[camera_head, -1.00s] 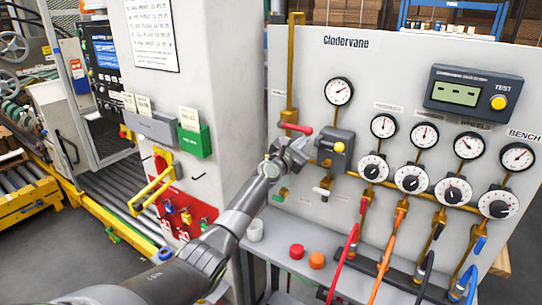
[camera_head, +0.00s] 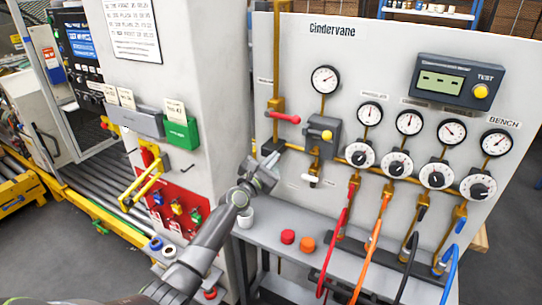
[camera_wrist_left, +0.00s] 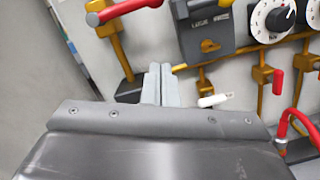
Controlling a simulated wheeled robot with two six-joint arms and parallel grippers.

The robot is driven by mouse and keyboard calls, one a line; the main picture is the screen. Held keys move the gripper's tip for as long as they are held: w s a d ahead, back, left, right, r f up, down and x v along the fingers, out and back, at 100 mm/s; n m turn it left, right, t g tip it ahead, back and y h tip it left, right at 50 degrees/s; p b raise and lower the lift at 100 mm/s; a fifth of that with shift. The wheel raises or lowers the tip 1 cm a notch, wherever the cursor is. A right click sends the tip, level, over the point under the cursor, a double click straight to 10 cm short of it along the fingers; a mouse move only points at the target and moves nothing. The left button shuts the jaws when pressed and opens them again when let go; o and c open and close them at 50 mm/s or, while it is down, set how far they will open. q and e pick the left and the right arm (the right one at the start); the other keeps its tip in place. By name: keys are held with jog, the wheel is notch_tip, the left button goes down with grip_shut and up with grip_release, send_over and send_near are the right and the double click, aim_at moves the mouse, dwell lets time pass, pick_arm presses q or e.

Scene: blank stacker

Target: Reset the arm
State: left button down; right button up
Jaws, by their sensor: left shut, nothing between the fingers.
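My left arm reaches in from the bottom left in the head view. Its gripper (camera_head: 270,160) is shut and empty, in front of the left part of the Cindervane panel (camera_head: 340,48). It is below the red-handled valve (camera_head: 286,117) and left of the grey lockout box (camera_head: 323,136). In the left wrist view the closed fingers (camera_wrist_left: 158,82) point at the panel, with the red handle (camera_wrist_left: 122,9) at upper left and a white-tipped lever (camera_wrist_left: 214,100) to the right. I cannot tell whether the fingertips touch the panel. My right gripper is not in view.
A grey shelf (camera_head: 262,238) below the panel holds a white cup (camera_head: 245,219), a red button (camera_head: 287,236) and an orange button (camera_head: 308,244). Coloured hoses (camera_head: 373,245) hang at right. A red lock board (camera_head: 176,205) and yellow bar (camera_head: 140,184) stand left.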

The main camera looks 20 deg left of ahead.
pick_arm(q)
jog(key=shift+s, duration=0.4)
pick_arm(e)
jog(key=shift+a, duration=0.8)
pick_arm(q)
jog(key=shift+f, duration=0.1)
